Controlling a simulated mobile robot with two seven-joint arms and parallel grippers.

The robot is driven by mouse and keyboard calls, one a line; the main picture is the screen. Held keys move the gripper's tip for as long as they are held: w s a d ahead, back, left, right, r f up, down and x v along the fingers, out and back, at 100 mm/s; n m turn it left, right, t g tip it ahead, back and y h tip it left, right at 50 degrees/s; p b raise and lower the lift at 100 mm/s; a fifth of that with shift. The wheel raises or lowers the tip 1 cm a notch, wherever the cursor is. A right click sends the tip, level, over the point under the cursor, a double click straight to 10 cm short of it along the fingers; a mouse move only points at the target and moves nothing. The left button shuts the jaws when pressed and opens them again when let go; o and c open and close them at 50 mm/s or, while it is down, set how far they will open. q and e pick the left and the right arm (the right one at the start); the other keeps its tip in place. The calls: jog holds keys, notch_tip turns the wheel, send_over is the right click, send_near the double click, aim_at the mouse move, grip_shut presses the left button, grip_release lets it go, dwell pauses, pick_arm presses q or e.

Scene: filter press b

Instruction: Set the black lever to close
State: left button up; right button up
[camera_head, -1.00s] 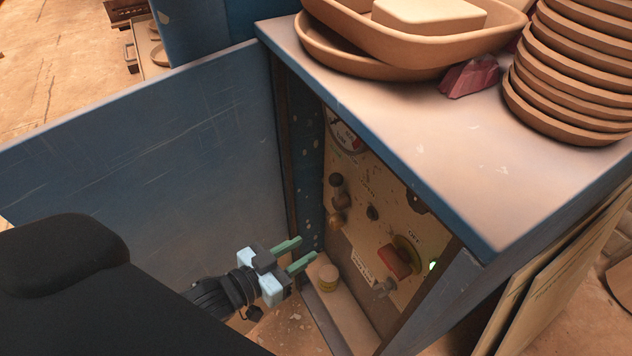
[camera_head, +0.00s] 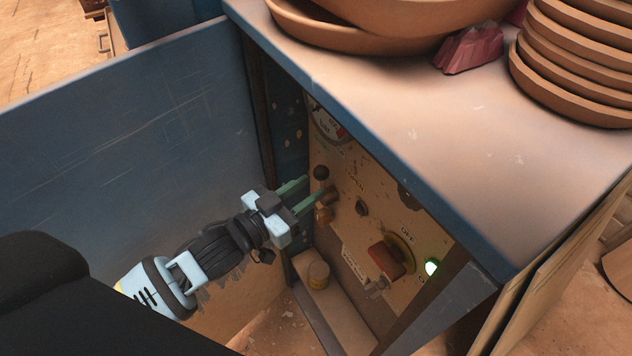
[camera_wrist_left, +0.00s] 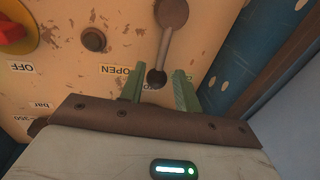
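The black lever has a dark ball knob (camera_head: 321,172) that stands above its brown hub (camera_head: 323,214) on the beige control panel. In the left wrist view, which shows the panel turned round, the black knob (camera_wrist_left: 156,78) hangs from an arm off the hub (camera_wrist_left: 172,14). My left gripper (camera_head: 316,185) is open, with its green fingers pointing at the panel. In the wrist view its fingertips (camera_wrist_left: 158,74) lie one on each side of the knob; I cannot tell whether they touch it. An OPEN label (camera_wrist_left: 113,70) sits beside the knob. My right gripper is not in view.
A blue cabinet door (camera_head: 130,150) stands left of my arm. The cabinet top (camera_head: 420,130) overhangs the panel and bears bowls and stacked plates.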

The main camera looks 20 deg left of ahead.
pick_arm(q)
jog(key=shift+x, duration=1.55)
jog(key=shift+c, duration=0.3)
grip_shut()
